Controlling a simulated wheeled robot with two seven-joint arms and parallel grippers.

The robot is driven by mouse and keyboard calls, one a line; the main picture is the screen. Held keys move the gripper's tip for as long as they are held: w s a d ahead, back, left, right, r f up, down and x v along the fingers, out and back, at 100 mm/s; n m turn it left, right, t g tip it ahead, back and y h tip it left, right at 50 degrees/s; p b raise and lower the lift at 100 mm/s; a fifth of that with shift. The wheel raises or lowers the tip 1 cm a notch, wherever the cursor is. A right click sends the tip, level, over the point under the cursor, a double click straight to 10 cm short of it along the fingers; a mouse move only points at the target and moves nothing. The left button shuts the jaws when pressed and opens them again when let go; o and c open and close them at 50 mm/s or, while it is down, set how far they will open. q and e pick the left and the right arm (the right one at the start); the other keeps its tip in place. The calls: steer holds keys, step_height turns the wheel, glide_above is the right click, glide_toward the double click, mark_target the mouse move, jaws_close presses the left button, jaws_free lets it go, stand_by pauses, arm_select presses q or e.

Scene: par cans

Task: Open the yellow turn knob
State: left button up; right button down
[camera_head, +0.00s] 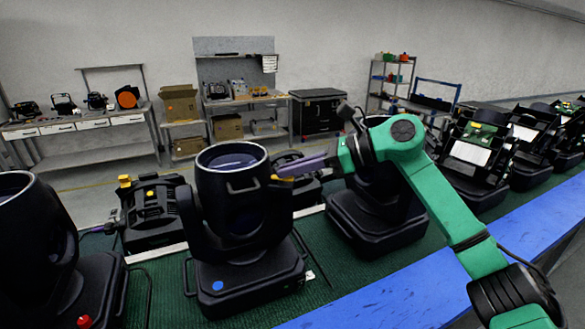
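A black par can (232,190) stands upright on its base, left of the picture's middle. A small yellow knob (274,177) shows at its right side, partly covered. My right gripper (283,171) comes in from the right on the green arm. Its purple fingers point left, and their tips are at the yellow knob; I cannot tell whether they touch it. The fingers overlap in this view, so their opening is not clear.
Another black par can (38,235) stands at the left edge, and one stands behind my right arm (375,215). A black unit with yellow parts (150,215) sits behind. A blue rail (390,305) edges the green belt (325,285). Workbenches line the back wall.

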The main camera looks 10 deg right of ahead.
steer(key=shift+s+f+m+t+h+b, duration=0.15)
steer(key=shift+m+t+h+b, duration=0.55)
steer(key=shift+m+t+b, duration=0.6)
steer(key=m+t+h, duration=0.2)
steer(key=m+t+b, duration=0.1)
steer(key=shift+s+a+h, duration=0.2)
steer(key=shift+a+h, duration=0.05)
steer(key=shift+h, duration=0.15)
steer(key=m+h, duration=0.1)
steer(key=m+t+h+b, duration=0.1)
steer(key=m+h, duration=0.1)
steer(key=shift+a+t+b, duration=0.2)
steer(key=shift+t+b, duration=0.1)
steer(key=m+h+b, duration=0.1)
steer(key=m+h, duration=0.1)
steer(key=m+h+b, duration=0.1)
steer(key=h, duration=0.1)
steer(key=m+t+h+b, duration=0.1)
steer(key=m+h+b, duration=0.1)
steer(key=shift+s+a+m, duration=0.1)
steer(key=shift+a+m, duration=0.2)
steer(key=shift+a+m+g+h+b, duration=0.1)
steer(key=shift+m+g+h+b, duration=0.3)
steer(key=shift+m+h, duration=0.65)
steer(key=shift+a+m+g+h+b, duration=0.15)
steer(key=shift+m+h+b, duration=0.3)
steer(key=shift+m+h, duration=0.6)
steer(key=shift+d, duration=0.15)
